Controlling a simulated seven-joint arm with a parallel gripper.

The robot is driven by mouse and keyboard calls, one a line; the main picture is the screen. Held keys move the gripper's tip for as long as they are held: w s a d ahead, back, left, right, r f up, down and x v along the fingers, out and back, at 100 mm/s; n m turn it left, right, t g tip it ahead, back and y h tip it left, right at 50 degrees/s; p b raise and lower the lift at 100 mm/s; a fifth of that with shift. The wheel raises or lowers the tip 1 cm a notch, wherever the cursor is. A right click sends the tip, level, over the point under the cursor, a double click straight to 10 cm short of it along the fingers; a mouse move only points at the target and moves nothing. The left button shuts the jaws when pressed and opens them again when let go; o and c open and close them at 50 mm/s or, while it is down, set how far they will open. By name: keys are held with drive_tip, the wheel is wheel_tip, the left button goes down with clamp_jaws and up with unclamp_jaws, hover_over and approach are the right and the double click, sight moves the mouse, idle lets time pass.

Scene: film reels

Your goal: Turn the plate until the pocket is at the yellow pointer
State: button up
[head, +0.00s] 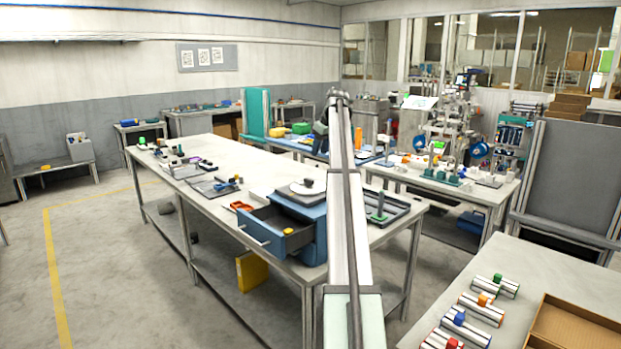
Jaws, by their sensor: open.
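A pale round plate (298,190) lies on top of the blue cabinet (312,222) on the long workbench, left of my arm. A small dark block or knob (308,183) stands on the plate. The pocket in the plate and the yellow pointer are too small to make out. My arm rises through the middle of the head view and covers what lies behind it. I cannot see my gripper's fingers in this view.
The cabinet's drawer (275,235) is pulled open with a small yellow item (288,231) inside. A dark tray (385,210) with a green upright piece is right of my arm. Several small fixtures lie along the bench's left part. A side table (550,268) stands at lower right.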

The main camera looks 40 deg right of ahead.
sight(309, 180)
drive_tip(key=x, duration=1.3)
drive_tip(key=shift+w+f, duration=0.2)
drive_tip(key=shift+f, duration=0.1)
clamp_jaws()
